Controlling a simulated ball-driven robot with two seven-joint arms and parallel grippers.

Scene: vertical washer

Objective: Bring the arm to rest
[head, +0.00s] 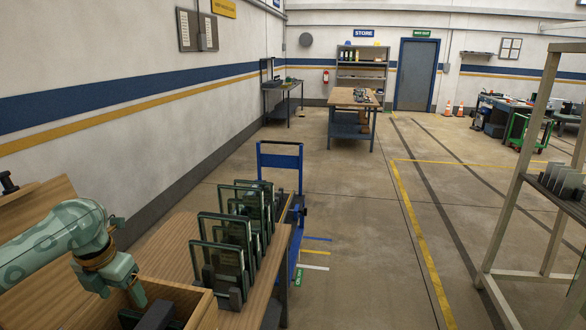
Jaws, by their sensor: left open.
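My left arm (60,237) comes in from the left, pale green with a brown band at the wrist. It bends down, and its gripper (140,298) points down at the wall of a wooden box (175,291) near the bottom edge. The fingers are small and partly hidden, but the gripper is open, and I see nothing held in it. Dark pieces show inside the box below it. My right gripper is out of view.
Several framed glass panels (222,250) stand upright in dark holders on the wooden table (172,245), right of my left gripper. A blue cart (280,162) stands behind them. A shelf rack (545,195) stands at the right. The floor between is clear.

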